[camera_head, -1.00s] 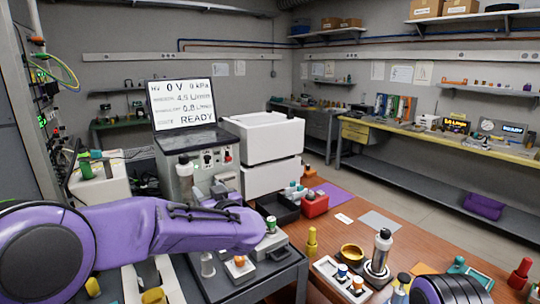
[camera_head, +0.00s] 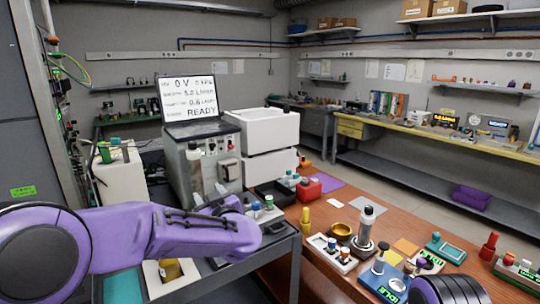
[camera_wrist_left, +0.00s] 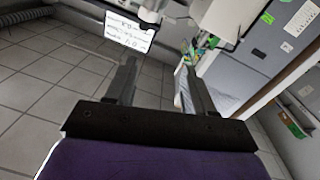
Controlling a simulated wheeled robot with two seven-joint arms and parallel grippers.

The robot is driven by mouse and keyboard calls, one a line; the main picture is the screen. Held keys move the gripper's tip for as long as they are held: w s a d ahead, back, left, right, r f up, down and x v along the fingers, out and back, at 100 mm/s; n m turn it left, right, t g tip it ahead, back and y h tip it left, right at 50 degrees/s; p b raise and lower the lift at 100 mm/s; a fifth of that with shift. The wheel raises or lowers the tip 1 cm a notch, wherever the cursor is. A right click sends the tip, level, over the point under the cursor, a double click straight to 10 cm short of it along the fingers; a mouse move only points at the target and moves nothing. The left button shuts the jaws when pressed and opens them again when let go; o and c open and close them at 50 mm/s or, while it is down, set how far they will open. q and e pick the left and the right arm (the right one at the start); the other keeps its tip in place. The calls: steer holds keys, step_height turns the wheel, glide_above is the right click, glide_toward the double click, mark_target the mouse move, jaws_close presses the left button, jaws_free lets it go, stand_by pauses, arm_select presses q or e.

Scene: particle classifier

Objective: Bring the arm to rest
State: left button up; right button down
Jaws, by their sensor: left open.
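My left arm (camera_head: 150,240), purple, reaches in from the left over the dark cart. Its left gripper (camera_head: 209,192) points away toward the instrument with the screen. In the left wrist view the two dark fingers (camera_wrist_left: 160,82) stand wide apart, with nothing between them but floor and part of the background. The gripper is open and empty. A black ribbed part at the bottom right seems to belong to my right arm; its gripper does not show.
The instrument's screen (camera_head: 188,99) reads READY. White bins (camera_head: 262,150) stand beside it. Small parts sit on the cart near my forearm.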

arm_select(q)
steer(key=s+a+f+g+h, duration=0.15)
steer(key=s+f, duration=0.25)
steer(key=f, duration=0.5)
steer(key=s+a+f+m+g+h, duration=0.1)
steer(key=s+a+f+h, duration=0.1)
steer(key=s+f, duration=0.5)
steer(key=s+a+f+g+h, duration=0.1)
steer(key=s+a+f+h, duration=0.1)
steer(key=f, duration=1)
steer(key=s+a+f+g, duration=0.3)
steer(key=s+f, duration=0.2)
steer(key=s, duration=0.6)
steer(key=s+a+f+g, duration=0.3)
steer(key=s+f, duration=0.3)
steer(key=s, duration=0.6)
steer(key=s+a+f+g, duration=0.3)
steer(key=s+f, duration=0.2)
steer(key=s, duration=0.6)
steer(key=shift+s+f+m, duration=0.2)
steer(key=shift+f+m, duration=0.1)
steer(key=shift+m, duration=0.1)
